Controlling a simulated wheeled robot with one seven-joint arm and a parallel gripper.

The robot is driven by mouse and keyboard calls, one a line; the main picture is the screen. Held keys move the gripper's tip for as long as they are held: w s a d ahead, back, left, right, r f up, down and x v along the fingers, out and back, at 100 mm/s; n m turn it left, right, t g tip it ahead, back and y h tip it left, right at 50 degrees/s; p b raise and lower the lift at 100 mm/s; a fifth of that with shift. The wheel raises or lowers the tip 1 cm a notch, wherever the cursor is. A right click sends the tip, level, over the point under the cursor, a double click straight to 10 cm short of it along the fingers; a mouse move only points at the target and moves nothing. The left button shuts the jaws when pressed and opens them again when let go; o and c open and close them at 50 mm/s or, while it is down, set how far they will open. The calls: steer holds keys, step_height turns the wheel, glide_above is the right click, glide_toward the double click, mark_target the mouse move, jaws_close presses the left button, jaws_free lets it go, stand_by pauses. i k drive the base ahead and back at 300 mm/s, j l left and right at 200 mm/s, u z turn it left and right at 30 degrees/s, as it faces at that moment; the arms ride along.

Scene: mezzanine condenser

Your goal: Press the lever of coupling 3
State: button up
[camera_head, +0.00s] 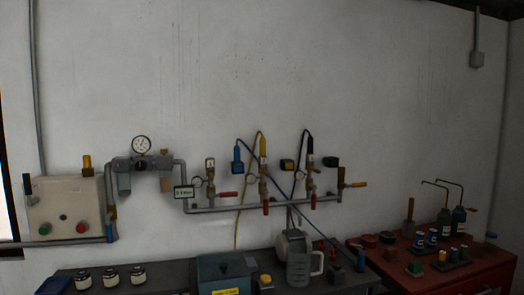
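A grey manifold pipe (245,208) runs along the white wall. Several fittings rise from it: a left one (211,180), a middle one with a yellow top (263,165) and a right one with a black top (310,165). Red levers show at the left fitting (228,194), below the middle one (265,208) and below the right one (313,201). No coupling number is legible, so I cannot tell which is coupling 3. Black, yellow and blue hoses hang around the fittings. My gripper is not in view.
A dark bench (185,276) below holds jars (110,278), a blue-grey box (222,268) and a clear jug (298,266). A red bench (435,275) with bottles (458,222) stands right. A control box (66,208) and gauge (141,145) are left.

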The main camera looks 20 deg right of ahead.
mark_target(313, 195)
steer(key=z, duration=0.7)
steer(key=i+u, duration=0.05)
